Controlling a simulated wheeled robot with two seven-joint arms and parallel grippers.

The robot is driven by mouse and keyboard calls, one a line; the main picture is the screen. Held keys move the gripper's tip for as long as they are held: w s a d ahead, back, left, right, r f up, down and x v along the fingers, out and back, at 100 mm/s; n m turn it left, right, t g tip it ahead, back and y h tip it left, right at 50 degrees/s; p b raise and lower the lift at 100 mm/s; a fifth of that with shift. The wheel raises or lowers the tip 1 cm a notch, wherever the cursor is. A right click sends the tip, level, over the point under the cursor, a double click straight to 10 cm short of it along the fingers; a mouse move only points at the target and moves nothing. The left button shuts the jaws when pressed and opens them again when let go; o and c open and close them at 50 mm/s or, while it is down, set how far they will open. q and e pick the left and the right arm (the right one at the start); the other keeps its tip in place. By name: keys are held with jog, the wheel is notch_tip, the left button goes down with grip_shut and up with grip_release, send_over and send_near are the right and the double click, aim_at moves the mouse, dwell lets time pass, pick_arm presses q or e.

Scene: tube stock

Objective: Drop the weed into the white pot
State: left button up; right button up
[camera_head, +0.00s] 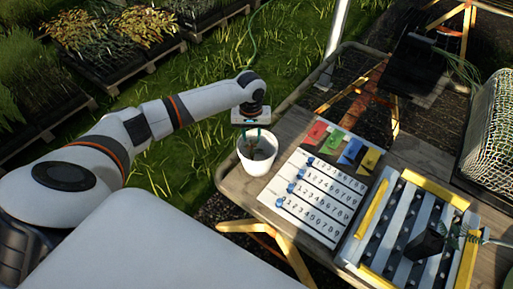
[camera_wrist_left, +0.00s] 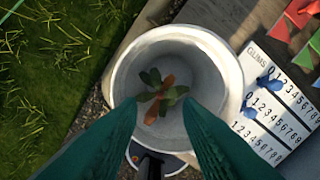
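The white pot (camera_head: 247,167) stands at the left edge of the table. It fills the middle of the left wrist view (camera_wrist_left: 222,62). The weed, a small plant with green and orange-brown leaves (camera_wrist_left: 160,95), shows inside the pot's mouth, below my fingertips. My left gripper (camera_head: 258,131) is right above the pot, pointing down. Its two green fingers (camera_wrist_left: 161,108) are spread apart with nothing seen between them. My right gripper is in neither view.
Right of the pot lies a white number board (camera_head: 315,195) with blue markers and coloured flags (camera_head: 345,148). Beyond it is a tray with yellow edges (camera_head: 368,210) holding a dark plug with a plant (camera_head: 428,243). A mesh basket (camera_head: 490,130) stands far right.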

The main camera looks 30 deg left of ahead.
pick_arm(q)
jog(key=shift+r, duration=0.1)
notch_tip(320, 180, up, 12)
jog(key=b, duration=0.1)
dwell(0.4)
jog(key=shift+f, duration=0.2)
